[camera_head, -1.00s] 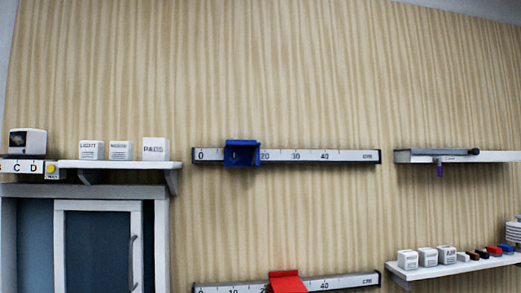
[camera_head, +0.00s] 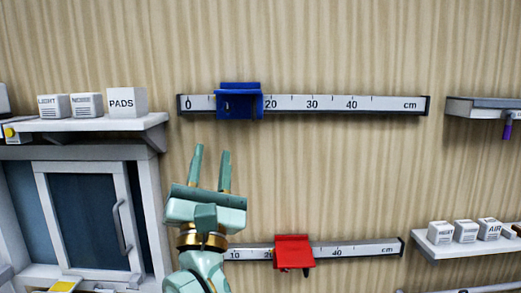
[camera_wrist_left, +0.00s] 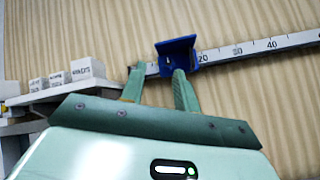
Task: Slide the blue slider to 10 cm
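The blue slider (camera_head: 239,104) sits on the upper white ruler rail (camera_head: 335,104), between the 0 and 20 marks and covering the 10 mark. My left gripper (camera_head: 211,163) is below the slider and a little to its left, fingers pointing up, apart and empty. In the left wrist view the blue slider (camera_wrist_left: 178,53) shows beyond the two open fingertips (camera_wrist_left: 157,80), nearest the right finger. I cannot tell whether they touch there, but the head view shows a gap. My right gripper is in neither view.
A red slider (camera_head: 293,252) sits on the lower rail (camera_head: 365,250), right of my left gripper. A shelf (camera_head: 80,124) with several white boxes is at the left above a cabinet (camera_head: 95,210). More shelves are at the right. The wall between the rails is clear.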

